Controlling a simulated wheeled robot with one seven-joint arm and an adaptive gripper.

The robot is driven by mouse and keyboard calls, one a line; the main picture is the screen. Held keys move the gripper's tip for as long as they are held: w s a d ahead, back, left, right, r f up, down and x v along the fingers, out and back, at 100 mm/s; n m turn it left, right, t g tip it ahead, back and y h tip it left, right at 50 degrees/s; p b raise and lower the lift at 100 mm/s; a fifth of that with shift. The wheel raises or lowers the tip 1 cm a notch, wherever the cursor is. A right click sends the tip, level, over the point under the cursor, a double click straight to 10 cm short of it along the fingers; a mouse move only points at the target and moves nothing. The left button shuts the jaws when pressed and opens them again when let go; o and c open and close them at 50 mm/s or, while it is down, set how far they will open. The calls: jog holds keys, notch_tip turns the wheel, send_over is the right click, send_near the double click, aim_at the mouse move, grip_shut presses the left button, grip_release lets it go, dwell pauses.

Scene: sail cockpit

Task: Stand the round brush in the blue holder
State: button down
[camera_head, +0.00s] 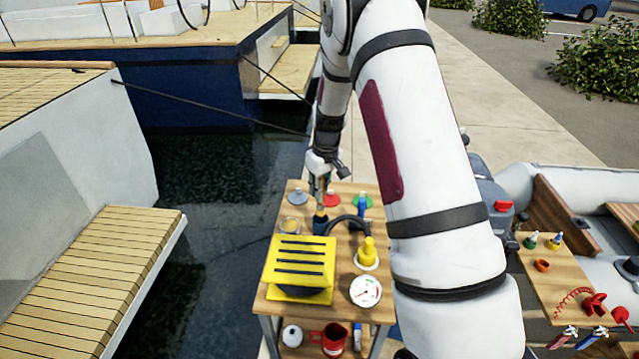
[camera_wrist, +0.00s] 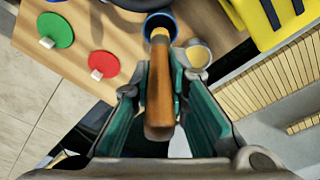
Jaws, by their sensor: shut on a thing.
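My gripper (camera_head: 320,178) is shut on the round brush (camera_wrist: 160,97), which has a brown wooden handle and a yellowish lower end. The gripper also shows in the wrist view (camera_wrist: 160,72), with its green-lined fingers on either side of the handle. The brush (camera_head: 321,199) hangs close to upright over the blue holder (camera_head: 320,224) in the head view. The holder's rim also shows in the wrist view (camera_wrist: 160,14). The brush's lower end lines up with the holder's mouth, but I cannot tell how far inside it is.
A yellow slotted box (camera_head: 300,262), a small round tin (camera_head: 291,225), a black curved thing (camera_head: 348,221), a yellow bottle (camera_head: 368,252) and a white gauge (camera_head: 365,291) crowd the wooden table (camera_head: 262,297). Water lies left.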

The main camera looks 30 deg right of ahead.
jog(key=shift+f+b, duration=0.6)
jog(key=shift+f, duration=2.1)
jog(key=c, duration=1.5)
grip_release()
jog(key=shift+r, duration=0.1)
jog(key=r, duration=0.4)
jog(key=s+r, duration=0.1)
jog(key=r, duration=0.6)
jog(key=shift+s+d+r, duration=0.15)
jog(key=shift+s+r, duration=0.2)
